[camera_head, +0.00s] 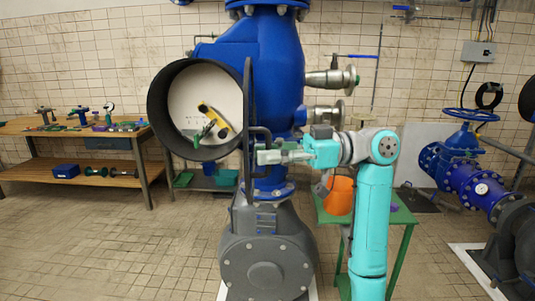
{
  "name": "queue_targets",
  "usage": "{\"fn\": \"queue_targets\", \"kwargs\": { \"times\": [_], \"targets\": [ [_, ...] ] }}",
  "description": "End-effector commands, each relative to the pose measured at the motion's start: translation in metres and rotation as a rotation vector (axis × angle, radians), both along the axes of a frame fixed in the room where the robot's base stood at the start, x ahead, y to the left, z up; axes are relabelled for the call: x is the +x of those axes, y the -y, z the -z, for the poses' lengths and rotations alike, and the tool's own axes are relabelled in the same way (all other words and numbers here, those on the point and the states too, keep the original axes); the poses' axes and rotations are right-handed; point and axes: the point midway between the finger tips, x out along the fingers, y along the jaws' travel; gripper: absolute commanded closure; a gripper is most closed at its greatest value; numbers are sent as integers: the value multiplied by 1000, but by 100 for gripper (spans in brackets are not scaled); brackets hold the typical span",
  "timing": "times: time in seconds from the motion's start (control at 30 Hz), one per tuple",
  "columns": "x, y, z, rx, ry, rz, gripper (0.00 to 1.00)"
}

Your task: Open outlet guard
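The outlet guard (248,90) is a dark, thin, round-looking plate seen nearly edge-on, standing upright in front of the big blue pipe. A dark bar handle (268,136) sticks out from its right side. The round black outlet (157,108) to its left is uncovered from this view, with a pale inside and a yellow-and-black object (214,119) in it. My gripper (265,157) points left at the guard and overlaps the handle's lower part. Its fingers are too small here to show whether they are open, shut or touching the handle.
A blue pipe (265,50) on a dark flanged base (268,262) stands in the middle. A green table (400,214) with an orange bucket (339,195) is behind my arm. A wooden workbench (80,131) is at left. The floor at front left is clear.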

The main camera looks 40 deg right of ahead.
Motion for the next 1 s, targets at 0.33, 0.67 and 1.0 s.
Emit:
{"fn": "queue_targets", "kwargs": {
  "times": [0.33, 0.67, 1.0],
  "targets": [
    [-34, 52, 0, 2, -1, 5, 78],
    [-60, 91, 0, 0, -2, 3, 78],
    [-64, 96, 0, 0, -1, 1, 78]
  ]
}}
